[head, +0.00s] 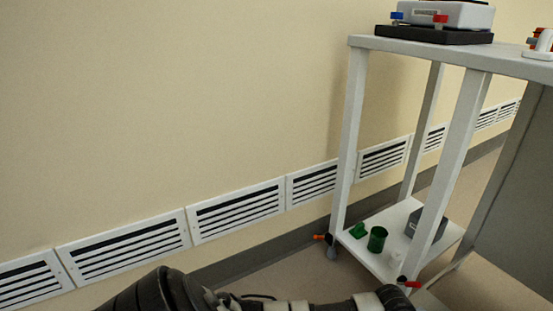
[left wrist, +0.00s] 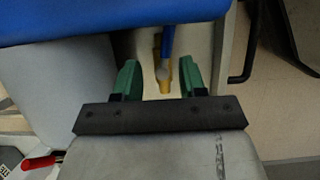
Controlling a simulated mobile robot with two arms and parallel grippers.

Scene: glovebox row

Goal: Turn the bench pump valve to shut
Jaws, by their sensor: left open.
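In the left wrist view my left gripper (left wrist: 160,78) is open, with a green finger on each side. A thin blue bar and a brass-coloured fitting (left wrist: 164,78) with a rounded grey end show between and beyond the fingers; I cannot tell whether they are the pump valve. The fingers do not appear closed on them. In the head view a pale grey box with a blue tap (head: 397,16) and a red tap (head: 440,19) sits on a black base (head: 434,35). I cannot tell which part is the valve. My right gripper is not in view.
The box stands on a white wheeled trolley (head: 355,120). Its low shelf holds a green cup (head: 377,239) and a dark grey box (head: 427,225). A grey panel (head: 515,190) stands at right. In the wrist view a large blue surface (left wrist: 90,20) lies at the top left.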

